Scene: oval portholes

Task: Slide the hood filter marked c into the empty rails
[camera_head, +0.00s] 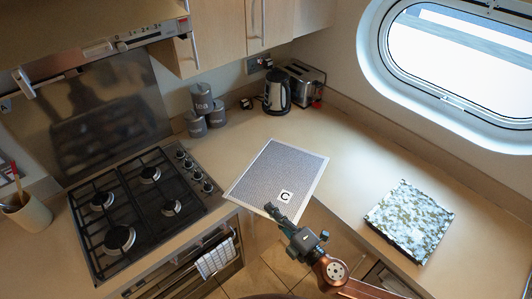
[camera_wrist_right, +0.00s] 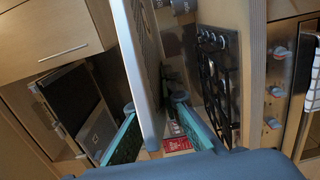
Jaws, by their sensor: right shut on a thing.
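The hood filter marked c (camera_head: 277,168) is a flat grey mesh panel with a light frame and a white label with a black C near its front corner. My right gripper (camera_head: 284,212) is shut on its front edge and holds it at the counter's inner corner. In the right wrist view the filter (camera_wrist_right: 138,50) shows nearly edge-on between the two fingers (camera_wrist_right: 155,128). The range hood (camera_head: 125,44) is at the upper left, above the hob. Its underside and the empty rails are not clearly visible. My left gripper is not in view.
The gas hob (camera_head: 140,205) lies left of the filter. Grey canisters (camera_head: 204,103), a kettle (camera_head: 277,92) and a toaster (camera_head: 305,84) stand behind. A speckled board (camera_head: 408,221) lies on the right counter. A utensil pot (camera_head: 27,212) is far left. Wall cabinets (camera_head: 225,35) adjoin the hood.

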